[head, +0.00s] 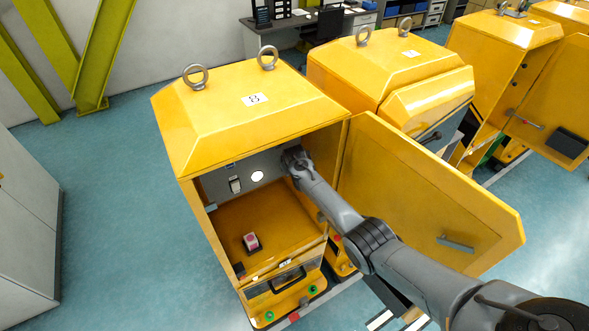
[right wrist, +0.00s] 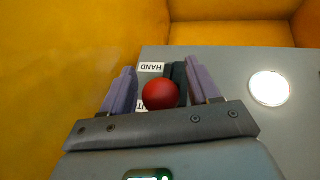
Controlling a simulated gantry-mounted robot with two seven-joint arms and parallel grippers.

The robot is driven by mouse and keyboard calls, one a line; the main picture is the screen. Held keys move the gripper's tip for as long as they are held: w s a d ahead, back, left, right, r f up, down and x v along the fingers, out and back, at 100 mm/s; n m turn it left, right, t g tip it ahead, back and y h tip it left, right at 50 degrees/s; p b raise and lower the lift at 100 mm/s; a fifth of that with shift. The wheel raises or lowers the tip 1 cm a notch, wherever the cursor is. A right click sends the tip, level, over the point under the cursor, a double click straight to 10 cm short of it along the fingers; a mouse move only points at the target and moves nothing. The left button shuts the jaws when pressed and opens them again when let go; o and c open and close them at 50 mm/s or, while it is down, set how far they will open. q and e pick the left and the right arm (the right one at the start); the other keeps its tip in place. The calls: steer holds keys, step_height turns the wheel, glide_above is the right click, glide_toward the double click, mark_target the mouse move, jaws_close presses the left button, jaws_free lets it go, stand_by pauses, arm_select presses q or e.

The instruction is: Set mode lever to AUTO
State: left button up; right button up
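The mode lever shows in the right wrist view as a red ball knob (right wrist: 160,94) on a dark arm (right wrist: 176,72). A HAND label (right wrist: 151,67) appears upside down beside the lever's arm. Another label, mostly hidden behind the knob, shows only a few letters. My right gripper (right wrist: 160,82) is open, with its two purple fingers on either side of the knob and visible gaps to it. In the head view my right arm reaches into the open yellow cabinet (head: 250,115) marked 8; the fingers and lever are hidden there. My left gripper is not in view.
The cabinet's yellow door (head: 420,195) stands open to the right of my arm. A yellow side wall (right wrist: 60,60) is close to the gripper in the wrist view. A round white disc (right wrist: 269,88) sits on the grey panel. A red button box (head: 252,242) sits on the cabinet floor.

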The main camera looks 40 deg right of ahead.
steer(key=shift+s+a+r, duration=0.25)
steer(key=shift+r, duration=0.4)
steer(key=v, duration=0.6)
steer(key=shift+p, duration=0.35)
